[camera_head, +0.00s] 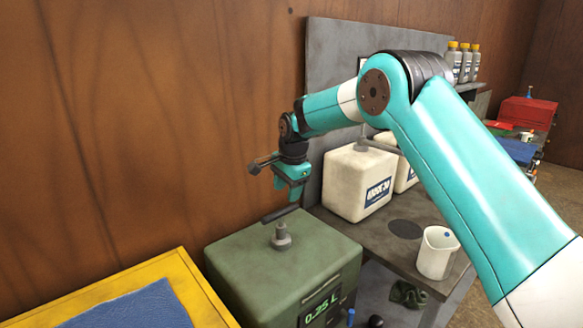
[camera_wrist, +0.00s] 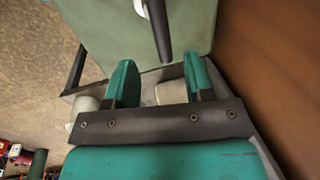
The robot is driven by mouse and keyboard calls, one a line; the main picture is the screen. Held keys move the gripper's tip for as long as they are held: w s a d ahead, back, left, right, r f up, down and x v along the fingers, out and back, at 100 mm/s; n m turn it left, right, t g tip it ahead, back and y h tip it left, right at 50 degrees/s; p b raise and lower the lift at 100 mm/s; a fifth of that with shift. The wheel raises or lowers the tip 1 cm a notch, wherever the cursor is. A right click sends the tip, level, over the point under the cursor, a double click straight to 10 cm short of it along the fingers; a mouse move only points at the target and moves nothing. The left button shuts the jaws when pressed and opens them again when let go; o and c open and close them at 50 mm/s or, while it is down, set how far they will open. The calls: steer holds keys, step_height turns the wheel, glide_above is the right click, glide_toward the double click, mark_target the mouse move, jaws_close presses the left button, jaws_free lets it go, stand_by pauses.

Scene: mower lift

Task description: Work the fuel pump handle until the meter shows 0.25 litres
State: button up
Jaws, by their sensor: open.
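The green fuel pump (camera_head: 250,258) stands at the lower middle of the head view, and its top fills the upper part of the wrist view (camera_wrist: 105,30). The dark pump handle (camera_head: 281,215) sits on a grey post on top. It also shows in the wrist view (camera_wrist: 159,28), beyond the fingertips. The meter (camera_head: 321,313) on the pump's front reads 0.25 L in green digits. My gripper (camera_head: 294,196) is above the handle, apart from it. In the wrist view my gripper (camera_wrist: 160,78) is open, with nothing between its fingers.
A white container (camera_head: 345,190) and a white jug (camera_head: 437,252) stand on the grey bench right of the pump. A yellow-edged tray (camera_head: 190,290) with a blue cloth (camera_head: 130,308) is at the lower left. The wooden wall (camera_head: 150,120) is close behind.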

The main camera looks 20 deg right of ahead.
step_height(320, 180, up, 10)
steer(key=s+b, duration=0.1)
steer(key=s, duration=0.1)
steer(key=shift+d+f, duration=0.15)
steer(key=shift+d, duration=0.25)
stand_by(0.9)
steer(key=s+a+n+y, duration=0.1)
steer(key=s+a+n, duration=0.1)
steer(key=s+n, duration=0.5)
steer(key=s+a+f+n+g+y, duration=0.1)
steer(key=s+n, duration=0.6)
steer(key=s, duration=1.3)
steer(key=s+a+n+g+y, duration=0.1)
steer(key=s+a+n, duration=0.3)
steer(key=s, duration=1)
steer(key=n, duration=0.2)
steer(key=shift+f+n, duration=0.15)
steer(key=shift+n, duration=0.25)
